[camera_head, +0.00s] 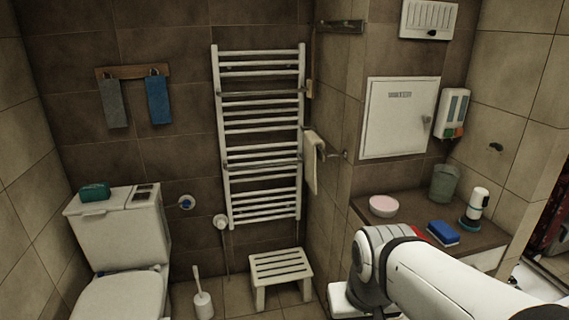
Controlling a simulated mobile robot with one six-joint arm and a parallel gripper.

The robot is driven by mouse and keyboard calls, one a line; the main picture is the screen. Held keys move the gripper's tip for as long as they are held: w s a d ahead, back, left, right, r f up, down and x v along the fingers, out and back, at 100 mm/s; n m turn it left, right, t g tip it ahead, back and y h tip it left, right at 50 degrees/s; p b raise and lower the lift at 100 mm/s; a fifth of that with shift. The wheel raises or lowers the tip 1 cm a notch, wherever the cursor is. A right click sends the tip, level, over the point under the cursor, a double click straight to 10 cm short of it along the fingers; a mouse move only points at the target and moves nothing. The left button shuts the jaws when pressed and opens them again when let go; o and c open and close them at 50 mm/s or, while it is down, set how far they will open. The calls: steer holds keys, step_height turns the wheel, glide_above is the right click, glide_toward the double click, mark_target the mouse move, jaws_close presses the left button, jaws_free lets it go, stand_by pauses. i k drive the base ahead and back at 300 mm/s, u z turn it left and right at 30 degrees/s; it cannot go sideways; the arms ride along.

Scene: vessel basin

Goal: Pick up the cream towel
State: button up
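The cream towel (310,162) hangs from a holder on the side wall, just right of the white ladder radiator. It is seen nearly edge-on, so only a narrow strip of it shows. My white arm reaches in from the lower right corner, in front of the counter. My gripper is not in this view, so what it holds cannot be seen. The arm links that show are apart from the towel, below and to its right.
A ladder radiator (262,186) stands left of the towel. A slatted stool (281,266) is on the floor below. A counter (408,233) carries a pink bowl (383,206), a blue sponge (443,233) and a bin (444,183). The toilet (122,250) is at left.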

mark_target(311, 140)
steer(key=z, duration=0.15)
steer(key=i, duration=0.9)
steer(key=u, duration=0.05)
